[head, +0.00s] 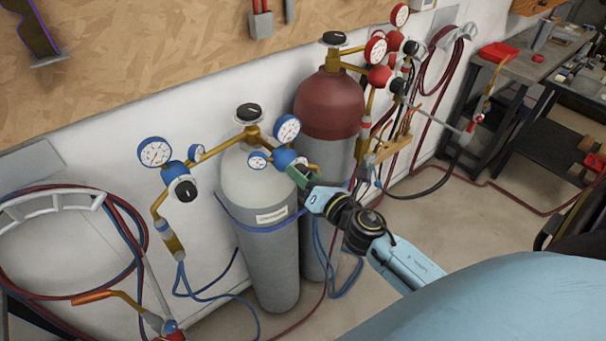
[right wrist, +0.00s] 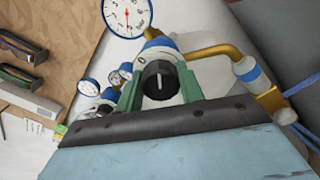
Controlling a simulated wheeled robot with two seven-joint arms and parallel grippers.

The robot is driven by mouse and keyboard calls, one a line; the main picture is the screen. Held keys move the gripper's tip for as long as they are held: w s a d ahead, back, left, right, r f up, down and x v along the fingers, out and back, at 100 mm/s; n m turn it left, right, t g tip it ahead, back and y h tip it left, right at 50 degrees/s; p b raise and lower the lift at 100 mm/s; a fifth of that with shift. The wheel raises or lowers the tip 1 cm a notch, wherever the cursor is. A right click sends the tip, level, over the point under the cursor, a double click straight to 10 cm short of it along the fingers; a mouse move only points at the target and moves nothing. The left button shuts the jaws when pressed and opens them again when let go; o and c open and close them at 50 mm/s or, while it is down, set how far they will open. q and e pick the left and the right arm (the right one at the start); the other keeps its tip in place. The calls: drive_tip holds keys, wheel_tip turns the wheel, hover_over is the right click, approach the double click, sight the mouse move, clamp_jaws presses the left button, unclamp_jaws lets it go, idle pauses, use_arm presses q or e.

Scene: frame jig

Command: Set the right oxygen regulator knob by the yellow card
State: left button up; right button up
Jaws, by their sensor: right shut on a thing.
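The right oxygen regulator (head: 284,158) is blue, beside the grey cylinder (head: 262,185), with a large gauge (head: 288,127) above it. My right gripper (head: 299,174) reaches it from the lower right and hides its knob in the head view. In the right wrist view the black knob (right wrist: 158,82), with a white line pointing nearly straight up the picture, sits between my green fingers, which are shut on it. The large gauge (right wrist: 127,15) shows above it. I cannot make out a yellow card clearly. My left gripper is out of view.
The left blue regulator (head: 176,175) with its black knob hangs left of the grey cylinder. A dark red cylinder (head: 329,105) with red regulators stands behind. Hoses (head: 75,210) hang at the left. A workbench (head: 525,68) stands at the right, with open floor before it.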

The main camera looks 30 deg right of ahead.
drive_tip(key=m, duration=0.3)
drive_tip(key=shift+m, duration=0.4)
drive_tip(key=m+p, duration=0.1)
drive_tip(key=m, duration=0.2)
drive_tip(key=shift+m, duration=0.3)
drive_tip(key=m+p, duration=0.1)
drive_tip(key=m, duration=0.2)
drive_tip(key=shift+m, duration=0.3)
drive_tip(key=shift+m+p, duration=0.65)
drive_tip(key=shift+m, duration=0.85)
drive_tip(key=shift+f, duration=0.1)
drive_tip(key=o, duration=1)
drive_tip(key=shift+d, duration=0.1)
